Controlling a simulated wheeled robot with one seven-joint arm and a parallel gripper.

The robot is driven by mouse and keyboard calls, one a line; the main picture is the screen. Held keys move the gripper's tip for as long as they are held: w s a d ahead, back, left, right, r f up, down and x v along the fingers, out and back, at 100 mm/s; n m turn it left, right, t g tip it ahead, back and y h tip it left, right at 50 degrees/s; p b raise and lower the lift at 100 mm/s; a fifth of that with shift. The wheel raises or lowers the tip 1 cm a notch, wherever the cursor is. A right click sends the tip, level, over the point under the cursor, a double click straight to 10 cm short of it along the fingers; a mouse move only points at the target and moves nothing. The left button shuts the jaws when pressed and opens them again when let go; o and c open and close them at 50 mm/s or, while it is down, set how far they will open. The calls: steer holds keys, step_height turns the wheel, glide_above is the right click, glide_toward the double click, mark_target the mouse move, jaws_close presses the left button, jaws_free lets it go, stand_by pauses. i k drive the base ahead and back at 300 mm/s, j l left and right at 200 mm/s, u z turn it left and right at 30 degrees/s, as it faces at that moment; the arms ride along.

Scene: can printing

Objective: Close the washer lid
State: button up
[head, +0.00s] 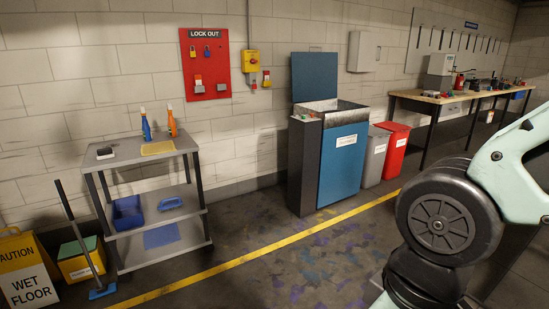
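The washer (339,165) is a blue and dark grey cabinet against the wall, right of the picture's middle. Its blue lid (315,75) stands upright at the back, so the metal-lined top opening (333,108) is uncovered. A dark column with small controls on top forms its left side. Parts of my arm fill the right edge of the picture, in front of the washer and well apart from it. My gripper is out of view.
A grey shelf cart (103,162) stands left of the washer, with a mop and a wet floor sign (25,275) beyond. Grey (375,157) and red (392,149) bins stand right of it, near a workbench (455,98). The floor in front, crossed by a yellow line, is clear.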

mark_target(315, 74)
steer(key=i+u, duration=0.3)
steer(key=i, duration=1.8)
